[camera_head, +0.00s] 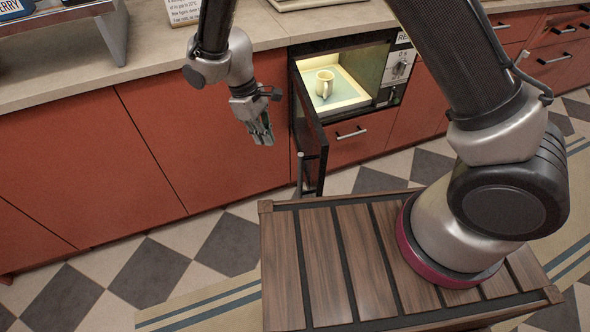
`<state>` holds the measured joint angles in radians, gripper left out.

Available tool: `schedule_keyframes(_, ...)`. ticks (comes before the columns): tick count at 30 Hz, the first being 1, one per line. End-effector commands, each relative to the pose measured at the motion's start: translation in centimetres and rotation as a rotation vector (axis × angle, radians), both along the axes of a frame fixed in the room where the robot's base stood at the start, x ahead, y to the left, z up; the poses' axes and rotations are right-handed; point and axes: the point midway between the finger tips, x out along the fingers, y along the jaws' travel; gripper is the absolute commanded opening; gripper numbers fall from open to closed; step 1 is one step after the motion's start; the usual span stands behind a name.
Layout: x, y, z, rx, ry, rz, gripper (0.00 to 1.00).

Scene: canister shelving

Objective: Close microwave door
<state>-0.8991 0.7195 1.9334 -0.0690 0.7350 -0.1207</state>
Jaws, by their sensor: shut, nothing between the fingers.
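The microwave (388,72) is built into the cabinets below the counter, with its lit interior showing. A pale yellow mug (325,84) stands inside it. The microwave door (309,135) is dark, hinged at the left, and swung wide open, jutting out toward me. A grey handle (300,174) shows near the door's free end. My gripper (264,138) is shut and empty. It points down just left of the open door, in front of the red cabinets, with a gap between it and the door in the picture.
Red cabinet fronts (75,175) run left of the microwave, and a drawer (357,137) lies below it. The counter (170,35) carries a raised stand (70,20) and a sign (182,10). Checkered floor (150,270) is clear at the left. My wooden-topped base is close to the door's free end.

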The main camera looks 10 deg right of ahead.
Motion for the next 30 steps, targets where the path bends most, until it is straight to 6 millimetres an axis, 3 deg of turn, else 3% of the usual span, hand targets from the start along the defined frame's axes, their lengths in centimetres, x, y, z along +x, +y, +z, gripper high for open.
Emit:
schedule_keyframes(8,-0.4,-0.8,-3.0,0.003,0.003,0.011,0.0)
schedule_keyframes(18,-1.2,-2.3,-10.0,0.003,0.003,0.011,0.0)
schedule_keyframes(24,-2.5,-4.9,-9.8,0.004,0.001,0.01,0.0)
schedule_keyframes(30,-2.9,-5.8,-9.8,0.005,0.0,0.01,0.0)
